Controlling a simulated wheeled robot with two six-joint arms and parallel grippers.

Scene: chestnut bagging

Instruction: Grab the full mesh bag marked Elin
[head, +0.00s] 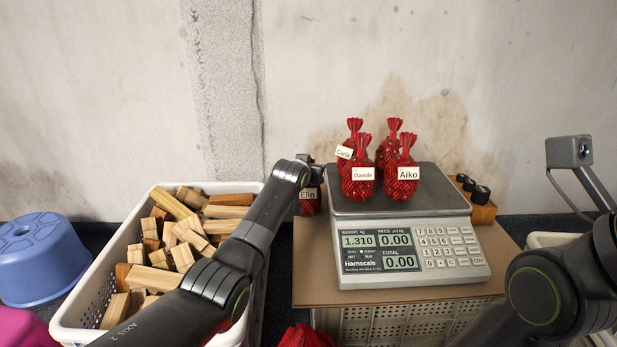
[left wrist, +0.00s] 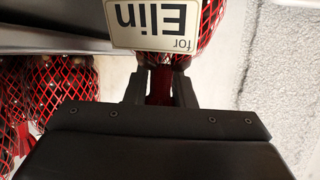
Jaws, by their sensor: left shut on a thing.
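The Elin mesh bag (head: 310,207) is red, with a white name tag, just left of the scale; part of it is hidden behind my left arm. In the left wrist view its tag reads "for Elin" upside down, and the red mesh (left wrist: 208,22) bulges around dark contents. My left gripper (left wrist: 160,88) is shut on the bag's gathered red neck; it also shows in the head view (head: 316,173), above the bag. I cannot tell whether the bag's bottom touches anything. My right gripper is not in view.
The scale (head: 412,270) reads 1.310 and carries several red bags, tagged Carla, Davide (head: 361,188) and Aiko (head: 402,187). It stands on a cardboard sheet (head: 312,270) over a crate.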

